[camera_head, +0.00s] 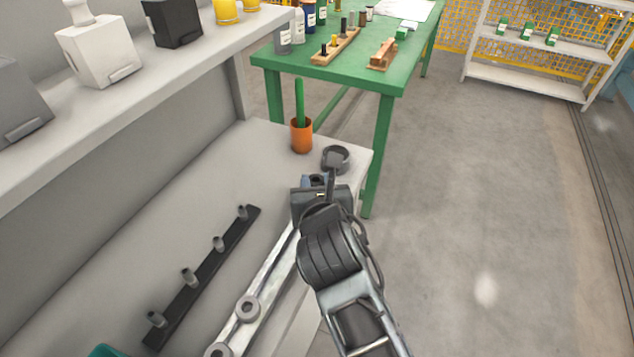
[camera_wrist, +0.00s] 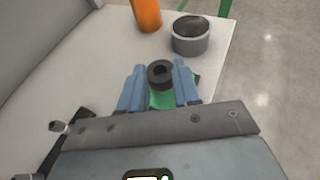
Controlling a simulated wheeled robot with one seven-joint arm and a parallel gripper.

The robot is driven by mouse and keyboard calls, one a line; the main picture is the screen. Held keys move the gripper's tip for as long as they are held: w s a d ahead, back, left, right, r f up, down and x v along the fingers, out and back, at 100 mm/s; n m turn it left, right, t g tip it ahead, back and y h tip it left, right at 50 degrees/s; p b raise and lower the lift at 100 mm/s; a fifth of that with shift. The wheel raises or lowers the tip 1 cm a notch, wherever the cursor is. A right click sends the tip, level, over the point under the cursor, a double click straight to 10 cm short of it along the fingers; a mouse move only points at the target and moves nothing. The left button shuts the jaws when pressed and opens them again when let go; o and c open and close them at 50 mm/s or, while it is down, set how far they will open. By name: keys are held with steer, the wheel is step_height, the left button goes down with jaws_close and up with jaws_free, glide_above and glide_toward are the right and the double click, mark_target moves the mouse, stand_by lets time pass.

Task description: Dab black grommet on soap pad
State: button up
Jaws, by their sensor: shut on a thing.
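The black grommet (camera_wrist: 160,73) is a small dark ring held between the two blue fingertips of my gripper (camera_wrist: 159,84). In the head view my gripper (camera_head: 318,181) is over the far right end of the bench, and the grommet is hidden there. A grey round dish with a dark top, which looks like the soap pad (camera_head: 336,158), stands near the bench corner. It also shows in the wrist view (camera_wrist: 190,36), just beyond the grommet and to its right. The grommet is apart from the dish in the wrist view.
An orange cup (camera_head: 301,135) with a green stick stands left of the dish. A black rail with several pegs (camera_head: 200,280) and a pale rail bearing grey rings (camera_head: 265,285) lie on the bench (camera_head: 170,215). A shelf (camera_head: 130,105) overhangs the left. A green table (camera_head: 340,70) stands beyond.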

step_height(320, 180, up, 7)
steer(key=p, duration=0.8)
steer(key=shift+p, duration=0.4)
steer(key=shift+d+f, duration=0.1)
stand_by(0.4)
